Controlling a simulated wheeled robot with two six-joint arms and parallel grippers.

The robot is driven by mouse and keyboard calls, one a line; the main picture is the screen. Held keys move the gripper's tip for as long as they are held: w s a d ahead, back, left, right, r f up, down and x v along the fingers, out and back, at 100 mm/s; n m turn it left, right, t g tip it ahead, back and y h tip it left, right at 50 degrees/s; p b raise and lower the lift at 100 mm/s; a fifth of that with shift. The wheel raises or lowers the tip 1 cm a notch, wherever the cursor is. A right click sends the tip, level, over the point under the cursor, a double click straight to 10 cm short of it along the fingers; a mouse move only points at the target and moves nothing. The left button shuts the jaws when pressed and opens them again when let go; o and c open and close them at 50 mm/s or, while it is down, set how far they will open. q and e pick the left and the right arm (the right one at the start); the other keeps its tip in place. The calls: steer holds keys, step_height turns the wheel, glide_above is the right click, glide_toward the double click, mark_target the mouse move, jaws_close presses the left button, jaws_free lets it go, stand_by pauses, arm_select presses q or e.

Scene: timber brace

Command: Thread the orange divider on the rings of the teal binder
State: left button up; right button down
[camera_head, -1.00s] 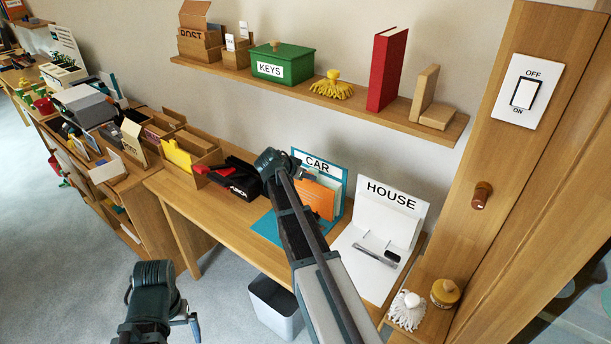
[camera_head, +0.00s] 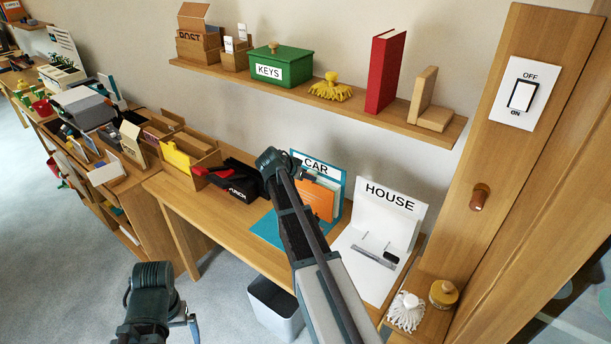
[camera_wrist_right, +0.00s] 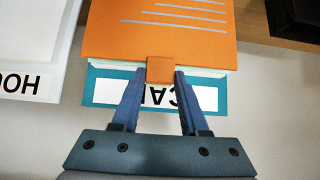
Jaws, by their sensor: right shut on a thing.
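The orange divider (camera_head: 318,198) stands upright at the teal binder in the head view. The teal binder (camera_head: 331,179) lies open on the desk, its back panel labelled CAR standing up. In the right wrist view my right gripper (camera_wrist_right: 162,78) is shut on the tab of the orange divider (camera_wrist_right: 160,35), with the teal panel (camera_wrist_right: 208,98) and pale sheets just behind it. The rings are hidden, so I cannot tell whether the divider is on them. My left gripper (camera_head: 193,322) is low at the front left, away from the desk; its fingers are mostly out of view.
A white HOUSE binder (camera_head: 392,208) stands open to the right of the teal one. A black and red bag (camera_head: 237,182) lies close on the left. A shelf (camera_head: 300,92) runs above, and a bin (camera_head: 275,308) stands below the desk front.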

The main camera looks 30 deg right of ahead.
steer(key=shift+y+p, duration=0.3)
steer(key=shift+p, duration=0.05)
steer(key=shift+d, duration=0.15)
stand_by(1.0)
jaws_free()
steer(key=shift+w, duration=0.1)
steer(key=shift+r, duration=0.1)
step_height(320, 180, up, 8)
steer(key=p, duration=0.8)
stand_by(0.3)
steer(key=shift+f, duration=0.2)
step_height(320, 180, down, 8)
steer(key=b, duration=0.8)
steer(key=shift+r, duration=0.15)
